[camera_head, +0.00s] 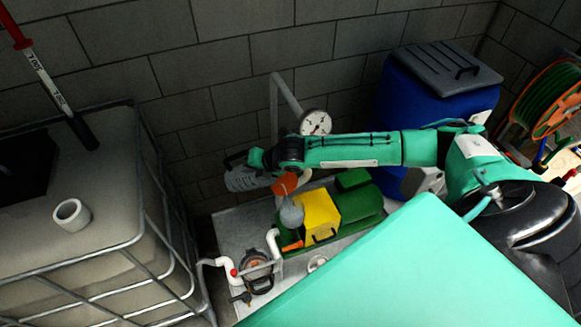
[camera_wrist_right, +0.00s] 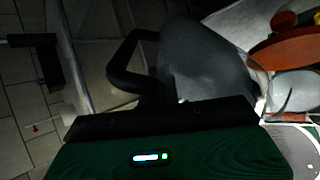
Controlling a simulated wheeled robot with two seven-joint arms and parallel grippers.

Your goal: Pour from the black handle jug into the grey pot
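A dark grey jug with a black handle (camera_head: 243,179) hangs at the end of my right arm in the head view, above the gap between the tank and the pump plate. In the right wrist view the jug (camera_wrist_right: 205,65) is large and close, its black handle loop at its left. My right gripper (camera_head: 266,161) is at the jug and appears shut on it; its fingertips are mostly hidden. A small light grey pot (camera_head: 71,215) stands upright on the tank top at the left, apart from the jug. My left gripper is out of view.
The caged tank (camera_head: 50,270) fills the left, with a red-and-black pole (camera_head: 45,75) on it. A pressure gauge (camera_head: 316,123) and a green-yellow pump (camera_head: 330,213) are near my right forearm. A blue barrel (camera_head: 420,95) and hose reel (camera_head: 550,100) stand at the right.

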